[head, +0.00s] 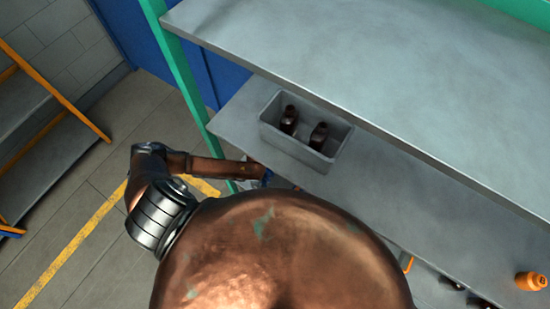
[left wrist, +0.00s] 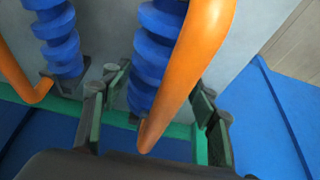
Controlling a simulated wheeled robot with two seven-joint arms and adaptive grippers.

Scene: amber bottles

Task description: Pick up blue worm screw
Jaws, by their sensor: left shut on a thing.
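A blue worm screw (left wrist: 150,50) with a thick orange curved handle (left wrist: 185,75) lies between the fingers of my left gripper (left wrist: 158,108) in the left wrist view. The gripper is shut on it, with one finger on each side. The exact contact is partly hidden by the handle. A second blue worm screw (left wrist: 60,45) with an orange handle (left wrist: 22,85) stands to the left, outside the fingers. My right gripper is not in view.
A grey bin (head: 328,160) with two dark bottles (head: 289,120) (head: 318,135) stands on the lower shelf (head: 420,180). The upper shelf (head: 380,60) overhangs it. A green post (head: 180,65) is close to my left arm. An orange bottle (head: 530,281) is at lower right.

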